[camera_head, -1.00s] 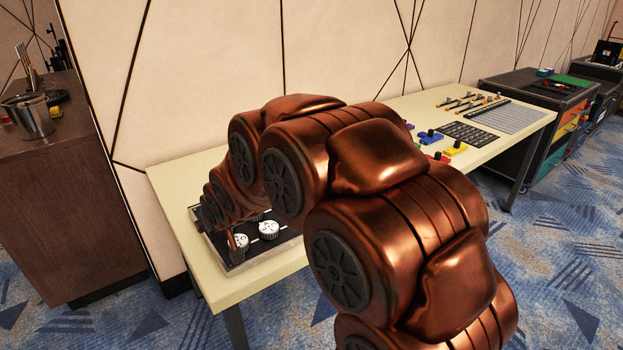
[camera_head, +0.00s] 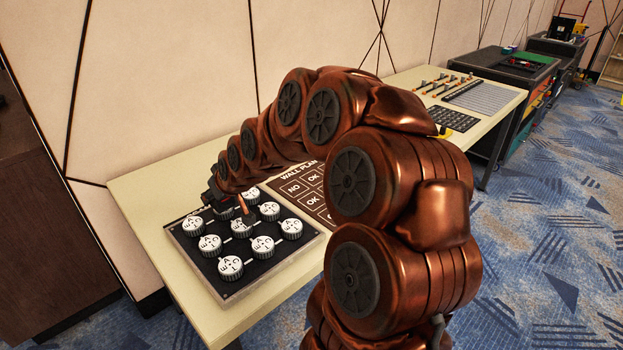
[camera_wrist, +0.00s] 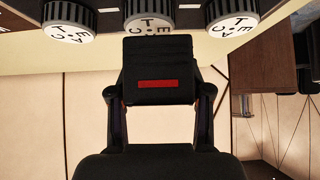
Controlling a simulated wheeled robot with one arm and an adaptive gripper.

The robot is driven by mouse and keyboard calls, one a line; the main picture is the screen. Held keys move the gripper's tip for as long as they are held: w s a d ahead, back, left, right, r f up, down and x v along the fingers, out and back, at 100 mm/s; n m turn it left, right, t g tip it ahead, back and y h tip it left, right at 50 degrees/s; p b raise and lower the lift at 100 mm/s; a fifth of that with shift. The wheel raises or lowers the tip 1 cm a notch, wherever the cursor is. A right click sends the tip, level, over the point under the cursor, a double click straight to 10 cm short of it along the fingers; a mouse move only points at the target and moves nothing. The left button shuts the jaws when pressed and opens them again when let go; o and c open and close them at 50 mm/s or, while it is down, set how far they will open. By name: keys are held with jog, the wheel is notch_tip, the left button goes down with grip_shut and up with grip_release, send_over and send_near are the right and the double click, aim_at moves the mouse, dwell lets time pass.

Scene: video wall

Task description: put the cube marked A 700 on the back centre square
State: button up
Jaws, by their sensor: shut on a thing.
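My gripper (camera_wrist: 160,105) is shut on a black block (camera_wrist: 156,55) with a red stripe, held between its two fingers in the wrist view. No lettering is legible on it, so I cannot tell its mark. In the head view my gripper (camera_head: 222,203) is over the back left part of a black panel of white dials (camera_head: 222,284), and the block cannot be made out. A brown board titled WALL PLAN (camera_head: 299,172), with squares reading NO and OK, lies right of the panel. My arm hides part of the board, including some squares.
The dials, such as the front one (camera_head: 230,267), stand up from the panel close to my gripper. The cream table (camera_head: 150,200) runs along a wall. A black keypad (camera_head: 453,119) and sliders lie at its far end. A dark cabinet (camera_head: 510,68) stands beyond.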

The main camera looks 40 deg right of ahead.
jog(key=s+d, duration=0.2)
jog(key=d, duration=0.3)
jog(key=s+d, duration=0.2)
jog(key=d, duration=0.4)
jog(key=s+d, duration=0.2)
jog(key=d, duration=0.4)
jog(key=shift+s+d+f, duration=0.2)
jog(key=shift+s+f, duration=0.1)
jog(key=shift+s, duration=0.1)
jog(key=s+d, duration=0.6)
jog(key=d, duration=0.1)
jog(key=s+d+f, duration=0.1)
jog(key=s+d, duration=0.2)
jog(key=d, duration=0.1)
jog(key=shift+s+b, duration=0.25)
jog(key=shift+b, duration=0.15)
jog(key=w+d, duration=0.1)
jog(key=w, duration=0.4)
jog(key=w+f+p, duration=0.1)
jog(key=w, duration=0.4)
jog(key=w+d, duration=0.1)
jog(key=w, duration=0.4)
jog(key=shift+w+d+f, duration=0.15)
jog(key=shift+w+d, duration=0.1)
jog(key=shift+d, duration=0.05)
jog(key=shift+f, duration=1.75)
jog(key=shift+f, duration=0.2)
jog(key=o, duration=1.2)
jog(key=shift+r, duration=0.1)
